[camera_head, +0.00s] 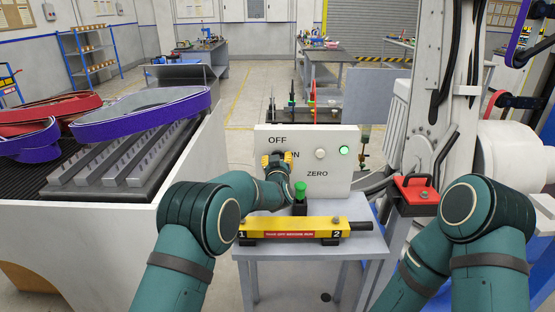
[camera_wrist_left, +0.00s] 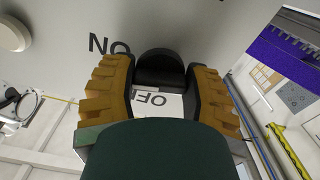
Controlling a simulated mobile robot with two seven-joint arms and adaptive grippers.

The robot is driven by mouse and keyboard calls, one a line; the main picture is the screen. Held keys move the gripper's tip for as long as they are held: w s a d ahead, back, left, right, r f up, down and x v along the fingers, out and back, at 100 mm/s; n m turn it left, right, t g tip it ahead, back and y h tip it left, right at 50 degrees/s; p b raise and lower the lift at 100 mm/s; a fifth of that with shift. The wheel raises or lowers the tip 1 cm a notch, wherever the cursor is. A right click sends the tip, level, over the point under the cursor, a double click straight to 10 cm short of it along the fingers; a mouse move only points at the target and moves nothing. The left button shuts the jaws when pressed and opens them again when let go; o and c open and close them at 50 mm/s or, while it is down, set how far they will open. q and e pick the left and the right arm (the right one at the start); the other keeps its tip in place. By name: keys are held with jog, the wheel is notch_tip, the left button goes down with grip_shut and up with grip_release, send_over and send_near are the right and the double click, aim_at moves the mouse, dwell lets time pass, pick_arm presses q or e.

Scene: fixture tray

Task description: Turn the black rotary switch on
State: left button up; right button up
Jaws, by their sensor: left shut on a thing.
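The white control panel (camera_head: 335,150) stands upright on the small table, with OFF and ON labels at its left. My left gripper (camera_head: 278,160) is at the panel by the ON label, its yellow-padded fingers toward the panel face. In the left wrist view the black rotary switch (camera_wrist_left: 160,68) sits between the two fingers of my left gripper (camera_wrist_left: 160,92), which is shut on it. The ON and OFF labels show around it there. In the head view the gripper hides the switch, and which label it points to cannot be told. My right gripper is out of view.
A red fixture (camera_head: 416,192) is at right, a machine bed (camera_head: 125,215) at left.

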pick_arm(q)
jog(key=shift+m, duration=1.2)
jog(key=o, duration=1.2)
jog(key=s, duration=1.2)
